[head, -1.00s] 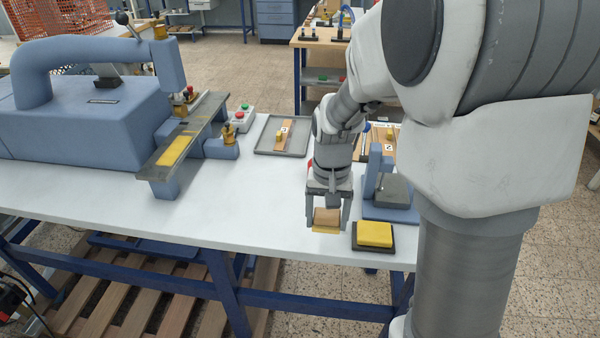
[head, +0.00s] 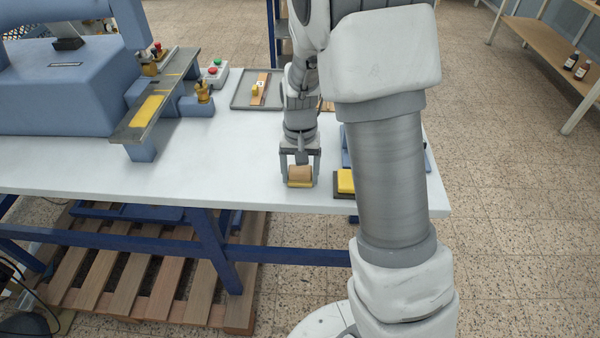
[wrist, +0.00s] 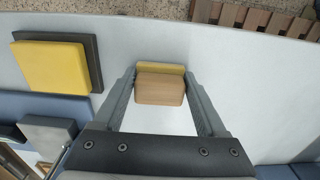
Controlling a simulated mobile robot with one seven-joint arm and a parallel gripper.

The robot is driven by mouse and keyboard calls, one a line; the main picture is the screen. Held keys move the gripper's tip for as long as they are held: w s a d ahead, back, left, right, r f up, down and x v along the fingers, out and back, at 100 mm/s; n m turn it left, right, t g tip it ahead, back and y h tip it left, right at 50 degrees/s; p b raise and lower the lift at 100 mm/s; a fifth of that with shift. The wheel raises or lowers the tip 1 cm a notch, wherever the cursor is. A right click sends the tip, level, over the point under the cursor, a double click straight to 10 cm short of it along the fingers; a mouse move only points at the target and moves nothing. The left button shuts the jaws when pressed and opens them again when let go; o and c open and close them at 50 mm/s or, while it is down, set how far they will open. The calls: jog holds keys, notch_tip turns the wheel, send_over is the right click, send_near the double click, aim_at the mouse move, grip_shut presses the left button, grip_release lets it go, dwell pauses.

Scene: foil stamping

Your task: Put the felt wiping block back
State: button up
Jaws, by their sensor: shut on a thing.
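The felt wiping block (head: 300,173) is a small wooden block with a yellow layer on its lower side. My gripper (head: 300,166) is shut on it near the front edge of the white table. In the wrist view the block (wrist: 160,88) sits between the two fingers, with the yellow strip at its far side. Whether its underside touches the tabletop I cannot tell. A yellow pad (head: 345,181) on a dark base lies just right of my gripper, partly hidden by my arm. The pad (wrist: 50,66) shows whole in the wrist view, apart from the block.
A blue press (head: 65,95) with a long plate (head: 125,132) stands at the left. A grey tray (head: 240,102) holds a wooden strip and a small yellow piece. A button box (head: 214,76) stands beside it. The white tabletop (head: 225,150) left of my gripper is clear.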

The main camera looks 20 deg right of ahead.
aim_at(300, 170)
jog(key=shift+f, duration=0.15)
jog(key=o, duration=1.1)
notch_tip(300, 170, up, 12)
jog(key=p, duration=0.1)
jog(key=shift+s+d+r+n+t, duration=0.1)
jog(key=shift+s+r+n+t, duration=0.7)
jog(key=shift+s+r, duration=1.85)
jog(key=shift+s+a+r+n+t, duration=0.1)
jog(key=shift+s+r+n+t, duration=0.7)
jog(key=shift+s, duration=3.1)
jog(key=shift+s+d+r+n+t, duration=0.15)
jog(key=shift+s+r+t, duration=1.05)
jog(key=shift+s+r, duration=1.65)
jog(key=shift+s+f, duration=0.45)
